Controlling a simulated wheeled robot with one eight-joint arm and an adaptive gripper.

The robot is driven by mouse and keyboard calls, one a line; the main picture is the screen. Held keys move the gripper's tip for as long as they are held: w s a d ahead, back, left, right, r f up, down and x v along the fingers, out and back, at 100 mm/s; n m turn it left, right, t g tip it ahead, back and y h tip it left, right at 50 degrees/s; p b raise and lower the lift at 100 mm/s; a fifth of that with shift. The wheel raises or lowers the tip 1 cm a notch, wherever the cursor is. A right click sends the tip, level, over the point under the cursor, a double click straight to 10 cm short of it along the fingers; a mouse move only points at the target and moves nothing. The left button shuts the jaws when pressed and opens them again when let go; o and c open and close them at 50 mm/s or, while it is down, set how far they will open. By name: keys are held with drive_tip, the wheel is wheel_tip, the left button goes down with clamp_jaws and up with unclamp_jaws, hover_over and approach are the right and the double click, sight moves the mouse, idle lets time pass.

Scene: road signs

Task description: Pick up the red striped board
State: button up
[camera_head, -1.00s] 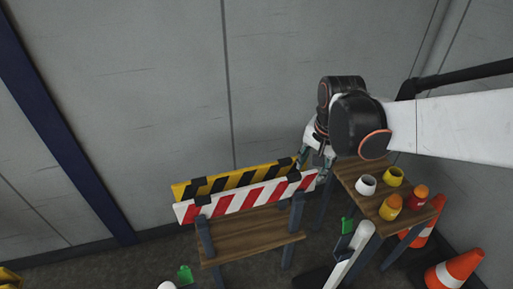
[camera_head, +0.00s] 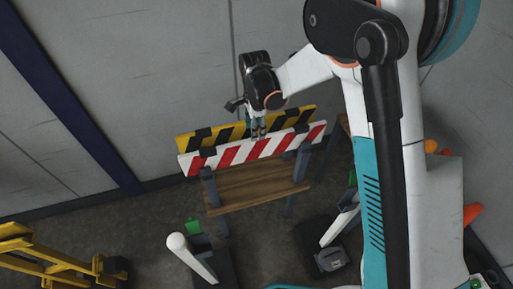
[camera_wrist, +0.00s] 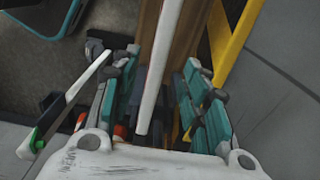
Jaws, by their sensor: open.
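The red and white striped board (camera_head: 240,152) stands on edge in clips at the front of a wooden rack (camera_head: 255,186). In the wrist view its white top edge (camera_wrist: 163,50) runs lengthwise between my fingers. My gripper (camera_head: 257,130) points down at the middle of the board's upper edge. In the wrist view my gripper (camera_wrist: 160,72) is open, with one teal finger on each side of the board and gaps visible. How far the fingertips reach down the board is hard to tell.
A yellow and black striped board (camera_head: 212,135) stands close behind, also visible in the wrist view (camera_wrist: 238,35). The grey wall (camera_head: 120,70) is behind. A yellow frame (camera_head: 50,255) is at lower left. My arm covers most of the right side.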

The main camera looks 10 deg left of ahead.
sight(256, 146)
wheel_tip(256, 146, down, 10)
drive_tip(key=b, duration=0.3)
drive_tip(key=shift+d+f, duration=0.15)
drive_tip(key=shift+f, duration=0.1)
drive_tip(key=shift+r, duration=0.1)
clamp_jaws()
